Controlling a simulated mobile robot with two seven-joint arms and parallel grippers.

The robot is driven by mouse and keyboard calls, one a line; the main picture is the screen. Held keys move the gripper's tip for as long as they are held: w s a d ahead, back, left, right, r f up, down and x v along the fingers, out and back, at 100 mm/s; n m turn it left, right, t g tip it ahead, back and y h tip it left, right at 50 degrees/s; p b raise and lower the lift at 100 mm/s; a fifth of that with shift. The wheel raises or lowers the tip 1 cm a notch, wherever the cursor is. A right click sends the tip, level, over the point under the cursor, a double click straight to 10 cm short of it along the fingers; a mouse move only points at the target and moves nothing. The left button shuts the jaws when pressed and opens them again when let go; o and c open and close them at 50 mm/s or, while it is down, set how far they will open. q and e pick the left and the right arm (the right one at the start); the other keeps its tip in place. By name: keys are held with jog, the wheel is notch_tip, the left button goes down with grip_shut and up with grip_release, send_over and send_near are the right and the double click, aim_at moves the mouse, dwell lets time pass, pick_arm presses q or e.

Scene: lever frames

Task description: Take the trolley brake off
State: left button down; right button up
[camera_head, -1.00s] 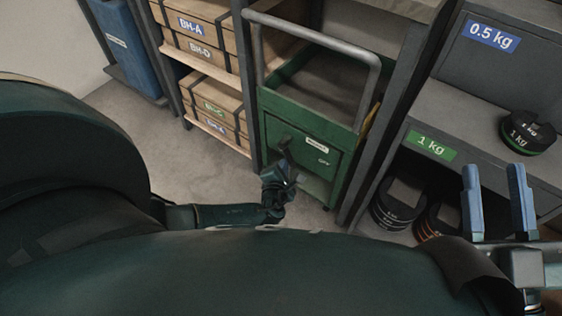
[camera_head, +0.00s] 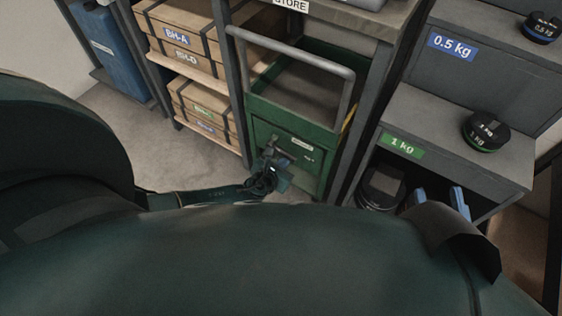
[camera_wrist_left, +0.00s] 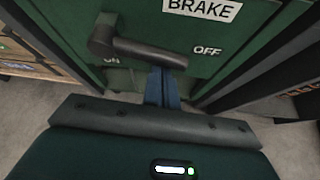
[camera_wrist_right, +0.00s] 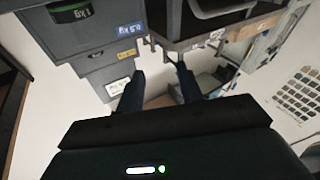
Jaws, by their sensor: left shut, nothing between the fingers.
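The green trolley (camera_head: 322,132) with a grey bar handle stands under a shelf. Its front has a dark brake lever (camera_wrist_left: 148,50), also visible in the head view (camera_head: 279,151), under a BRAKE label (camera_wrist_left: 203,9). The lever extends right from its pivot, tilted slightly down, its tip near the OFF mark (camera_wrist_left: 207,50). The ON mark (camera_wrist_left: 111,60) is below the pivot. My left gripper (camera_wrist_left: 163,72) is shut and empty, its fingertips just under the lever near its outer end; contact is unclear. My right gripper (camera_wrist_right: 161,80) is open and empty, away from the trolley.
Wooden boxes (camera_head: 183,40) fill the shelves left of the trolley. Dark shelf posts flank the trolley. Floor (camera_head: 170,150) is bare at front left.

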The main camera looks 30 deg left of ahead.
pick_arm(q)
jog(key=shift+w+d+r+p, duration=0.15)
jog(key=shift+r+p, duration=0.2)
jog(key=shift+r, duration=0.3)
pick_arm(e)
jog(key=shift+s+f, duration=0.1)
jog(key=shift+f, duration=0.2)
